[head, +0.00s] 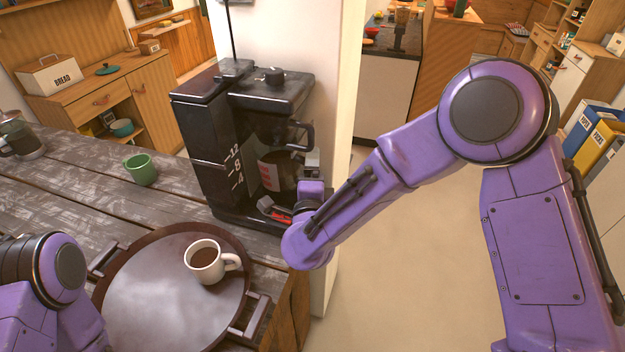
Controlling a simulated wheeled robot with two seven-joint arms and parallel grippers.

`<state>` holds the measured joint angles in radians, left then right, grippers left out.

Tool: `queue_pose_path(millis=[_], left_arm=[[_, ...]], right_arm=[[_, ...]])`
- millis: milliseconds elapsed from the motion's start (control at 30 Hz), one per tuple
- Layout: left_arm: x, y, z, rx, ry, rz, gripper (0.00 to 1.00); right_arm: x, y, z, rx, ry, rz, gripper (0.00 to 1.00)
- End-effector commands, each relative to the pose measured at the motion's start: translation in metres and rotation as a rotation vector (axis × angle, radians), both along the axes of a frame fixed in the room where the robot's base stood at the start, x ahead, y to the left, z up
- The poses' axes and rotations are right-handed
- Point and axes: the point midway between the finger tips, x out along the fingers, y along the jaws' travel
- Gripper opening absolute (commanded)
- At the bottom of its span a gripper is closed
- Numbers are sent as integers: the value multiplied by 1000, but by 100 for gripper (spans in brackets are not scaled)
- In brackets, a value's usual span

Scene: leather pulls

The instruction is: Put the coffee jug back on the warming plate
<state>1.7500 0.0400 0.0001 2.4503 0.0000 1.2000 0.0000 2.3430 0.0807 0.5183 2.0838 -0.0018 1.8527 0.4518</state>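The black coffee maker (205,140) stands at the table's right end beside a white pillar. The coffee jug (278,172), dark glass with a red and white patch, is in the bay of the coffee maker, below its top part. Its black handle (301,135) points right. The jug's base and the warming plate are mostly hidden, so I cannot tell whether they touch. My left gripper is out of view.
A round brown tray (150,300) with a white mug of coffee (205,262) lies in front of the coffee maker. A green cup (140,170) stands left of the machine. A glass pot (22,138) is at the far left. The table's right edge is near.

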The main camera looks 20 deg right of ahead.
Motion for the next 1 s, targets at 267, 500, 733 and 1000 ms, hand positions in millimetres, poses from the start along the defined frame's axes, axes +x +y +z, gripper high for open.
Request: queue_pose_path(millis=[267,500,733,1000], left_arm=[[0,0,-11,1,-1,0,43],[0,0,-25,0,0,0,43],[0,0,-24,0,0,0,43],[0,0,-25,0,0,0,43]], right_arm=[[13,-4,-13,1,-3,-1,1],[12,-4,-35,2,-5,0,1],[12,-4,-34,2,-4,-1,1],[12,-4,-37,0,0,-1,100]])
